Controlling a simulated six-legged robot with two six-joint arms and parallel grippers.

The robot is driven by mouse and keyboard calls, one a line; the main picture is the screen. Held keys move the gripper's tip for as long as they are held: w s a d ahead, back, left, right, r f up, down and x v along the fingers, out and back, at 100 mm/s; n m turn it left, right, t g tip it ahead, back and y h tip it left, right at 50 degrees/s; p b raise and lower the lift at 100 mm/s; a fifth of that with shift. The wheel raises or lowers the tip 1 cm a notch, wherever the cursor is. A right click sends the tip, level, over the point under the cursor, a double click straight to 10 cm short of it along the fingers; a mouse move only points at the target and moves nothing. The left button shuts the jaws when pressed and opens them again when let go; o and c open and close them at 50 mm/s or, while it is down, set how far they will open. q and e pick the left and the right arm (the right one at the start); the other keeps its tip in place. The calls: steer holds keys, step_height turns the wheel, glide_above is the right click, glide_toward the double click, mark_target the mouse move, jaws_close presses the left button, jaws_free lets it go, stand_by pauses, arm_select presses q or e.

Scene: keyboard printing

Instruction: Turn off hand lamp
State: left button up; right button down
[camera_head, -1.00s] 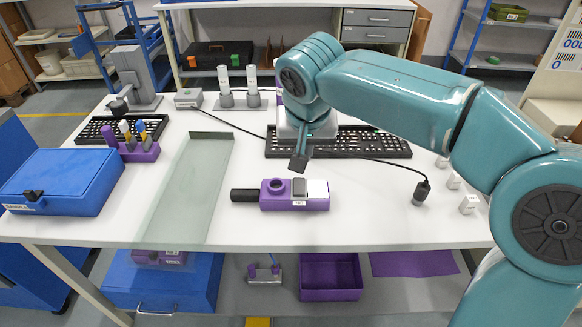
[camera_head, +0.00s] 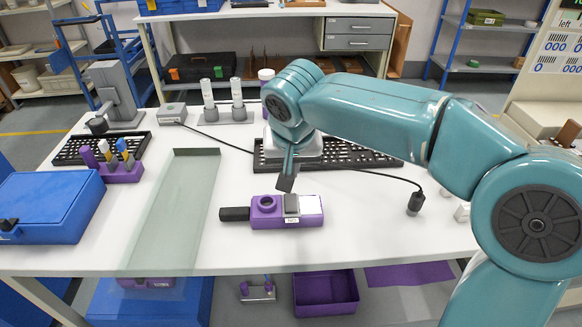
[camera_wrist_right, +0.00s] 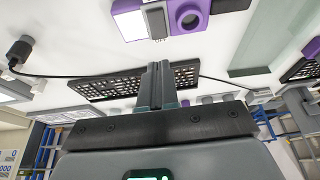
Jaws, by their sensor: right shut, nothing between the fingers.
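The hand lamp (camera_head: 266,220) is a purple box with a black handle, a round purple ring, a grey block and a white panel. It lies on the white table, front and centre. It also shows in the right wrist view (camera_wrist_right: 206,12), at the top, upside down. My right gripper (camera_head: 286,184) is shut and empty, its dark tip just behind the lamp near the grey block; contact cannot be told. In the right wrist view its fingers (camera_wrist_right: 157,85) are together and point toward the lamp. My left gripper is not in view.
A black keyboard frame (camera_head: 372,157) lies behind the lamp. A glass sheet (camera_head: 172,215) lies left of it. A black cable plug (camera_head: 415,203) stands to the right. A blue case (camera_head: 45,205) and a purple holder with tools (camera_head: 122,173) are at the left.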

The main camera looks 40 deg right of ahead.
mark_target(290, 197)
steer(key=x, duration=0.3)
steer(key=b+x, duration=0.1)
steer(key=x, duration=0.6)
steer(key=shift+s+a+f, duration=0.15)
steer(key=shift+s+f, duration=0.1)
steer(key=shift+f, duration=0.1)
